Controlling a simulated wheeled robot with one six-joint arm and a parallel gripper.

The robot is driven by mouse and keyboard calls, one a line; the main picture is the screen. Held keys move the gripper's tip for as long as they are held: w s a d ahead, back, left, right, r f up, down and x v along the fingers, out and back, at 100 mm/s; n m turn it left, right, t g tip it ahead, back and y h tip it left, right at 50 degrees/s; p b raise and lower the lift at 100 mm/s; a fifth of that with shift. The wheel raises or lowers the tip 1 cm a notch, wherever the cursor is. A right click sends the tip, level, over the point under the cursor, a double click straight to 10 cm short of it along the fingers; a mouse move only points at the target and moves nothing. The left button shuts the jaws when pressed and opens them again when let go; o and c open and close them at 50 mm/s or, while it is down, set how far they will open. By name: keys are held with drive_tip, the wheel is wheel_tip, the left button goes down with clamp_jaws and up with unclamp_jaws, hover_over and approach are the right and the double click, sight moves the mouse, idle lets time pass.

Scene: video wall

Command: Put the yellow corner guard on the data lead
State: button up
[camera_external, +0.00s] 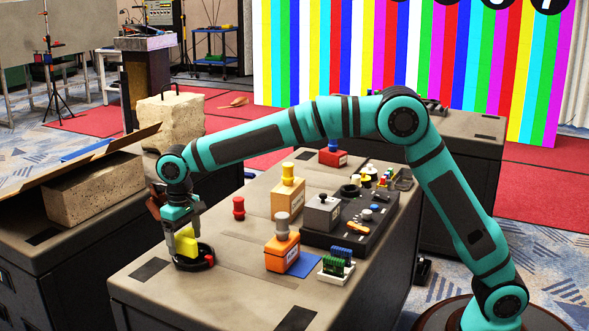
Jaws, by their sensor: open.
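A yellow block-like piece, which looks like the yellow corner guard (186,245), is at the front left of the near table. It sits within or on a black ring-shaped thing (194,267) with a small red part at its right; this looks like the coiled data lead, though I cannot be sure. My gripper (184,230) points down right over the yellow piece, its jaws open at the piece's upper part. The arm hides part of the fingers. I cannot tell whether they touch the yellow piece, nor exactly how it rests on the ring.
A red knobbed piece (239,208) stands right of my gripper. Orange boxes with grey (282,252) and yellow (287,200) tops, a black tray (340,236) and green blocks (336,262) stand farther right. A stone block (95,188) is on the left table.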

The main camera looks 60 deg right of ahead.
sight(184, 232)
wheel_tip(184, 232, up, 12)
idle(0.5)
drive_tip(key=s+d+r+t+y, duration=0.2)
drive_tip(key=s+d+r+t, duration=0.7)
drive_tip(key=s+d+r, duration=1.15)
drive_tip(key=s+d+t+h, duration=0.1)
drive_tip(key=s+d+t, duration=0.3)
drive_tip(key=s, duration=1)
drive_tip(key=s+d+t+h, duration=0.1)
drive_tip(key=s+d+t, duration=0.3)
drive_tip(key=s+d, duration=0.4)
drive_tip(key=s, duration=0.6)
drive_tip(key=shift+s+d+r, duration=0.25)
drive_tip(key=shift+s, duration=0.05)
